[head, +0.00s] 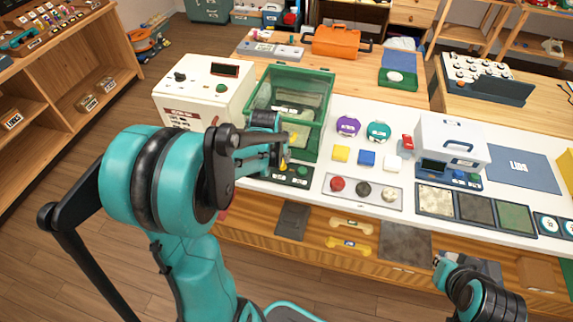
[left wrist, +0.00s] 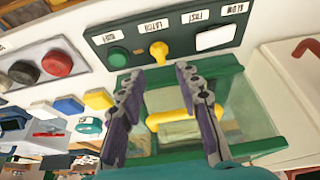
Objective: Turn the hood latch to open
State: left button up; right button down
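The hood (head: 322,112) is a green-framed clear box on the white counter, and its frame (left wrist: 232,100) shows in the left wrist view. A dark green panel (head: 298,181) lies at its front; this panel (left wrist: 128,37) also shows in the left wrist view. The yellow latch knob (left wrist: 158,50) stands on the panel under a label reading LATCH, and it (head: 283,166) shows by my fingers in the head view. My left gripper (left wrist: 158,75) is open, with its fingertips either side of the knob's line. Contact cannot be told. My right gripper (head: 447,262) is at the lower right, its fingers unclear.
A green button (left wrist: 118,58) and a white switch (left wrist: 216,37) flank the latch. A yellow handle (left wrist: 172,119) crosses the hood. A white box machine (head: 200,95) stands left of the hood. A strip with red, black and pale knobs (head: 362,190) lies right of the panel.

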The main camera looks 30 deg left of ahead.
aim_at(282, 164)
pick_arm(q)
jog(key=b+x, duration=0.2)
jog(key=x, duration=0.5)
jog(key=shift+w+f+b, duration=0.25)
jog(key=shift+f+b, duration=0.05)
jog(key=shift+b, duration=0.05)
grip_shut()
